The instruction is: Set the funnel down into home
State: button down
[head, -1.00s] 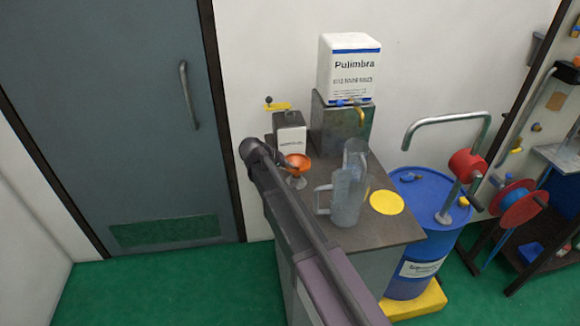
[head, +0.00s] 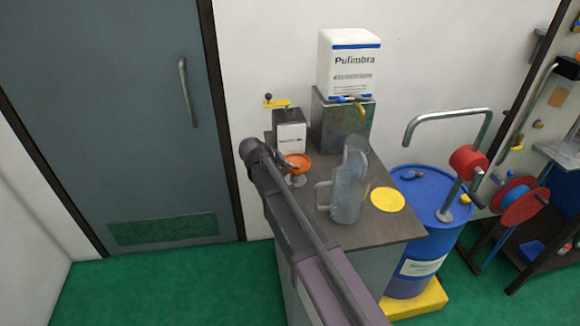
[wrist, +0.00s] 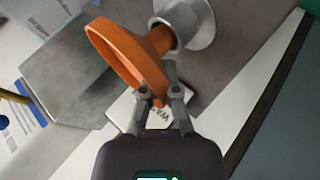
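The orange funnel (head: 298,162) is at the left of the bench, beside the end of my arm in the head view. In the wrist view the funnel (wrist: 122,52) has its wide mouth to the left, and its neck runs into the opening of a grey round holder (wrist: 200,22). That holder, likely home, also shows under the funnel in the head view (head: 298,181). My gripper (wrist: 160,92) is at the funnel's rim, its fingers closed about a small orange tab. How deep the neck sits is hidden.
Two clear jugs (head: 345,195) stand right of the funnel, near a yellow disc (head: 388,199). A grey box with a white label (head: 291,137) and a metal block (head: 342,122) bearing a white container (head: 349,65) stand behind. A blue drum (head: 428,230) is beside the bench.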

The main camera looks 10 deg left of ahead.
jog(key=shift+f+b, duration=0.9)
dwell(0.3)
jog(key=c, duration=0.7)
grip_release()
